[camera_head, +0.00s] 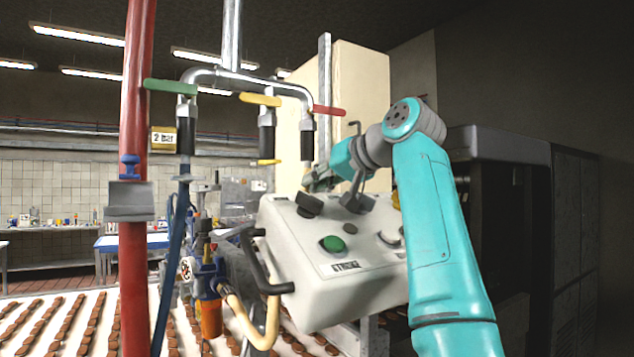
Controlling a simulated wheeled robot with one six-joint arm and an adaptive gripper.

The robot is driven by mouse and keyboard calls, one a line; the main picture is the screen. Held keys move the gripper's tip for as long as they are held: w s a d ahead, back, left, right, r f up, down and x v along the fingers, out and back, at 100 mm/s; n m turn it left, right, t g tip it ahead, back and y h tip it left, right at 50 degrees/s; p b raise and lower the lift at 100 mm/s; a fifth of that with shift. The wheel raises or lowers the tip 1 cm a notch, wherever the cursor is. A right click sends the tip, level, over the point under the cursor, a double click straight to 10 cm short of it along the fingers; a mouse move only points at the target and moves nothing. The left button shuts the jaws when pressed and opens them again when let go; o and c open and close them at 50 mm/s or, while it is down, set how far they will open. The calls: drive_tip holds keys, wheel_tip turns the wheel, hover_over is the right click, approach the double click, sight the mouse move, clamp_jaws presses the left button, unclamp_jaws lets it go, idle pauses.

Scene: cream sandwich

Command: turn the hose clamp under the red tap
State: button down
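The red tap (328,110) is a flat red lever at the right end of the chrome pipe manifold. A black sleeve (307,140) hangs straight below it. I cannot make out the hose clamp clearly; the area at the sleeve's lower end is small and partly covered by my gripper. My gripper (316,180) is at the end of my teal arm, just below and slightly right of the sleeve, above the control box. Its fingers point left. They are too small and dark to tell whether they are open or hold anything.
A white control box (335,278) with a green button and black knobs sits below my gripper. A yellow tap (261,99) and green tap (170,86) share the manifold. A red pipe (133,270) stands left. Brown biscuit rows (40,325) lie on the conveyor.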

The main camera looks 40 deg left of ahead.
drive_tip(key=m+g+y, duration=0.1)
drive_tip(key=m, duration=0.2)
drive_tip(key=shift+g, duration=0.3)
drive_tip(key=c, duration=1.3)
unclamp_jaws()
drive_tip(key=v, duration=1.2)
drive_tip(key=shift+f, duration=0.25)
drive_tip(key=shift+d, duration=0.1)
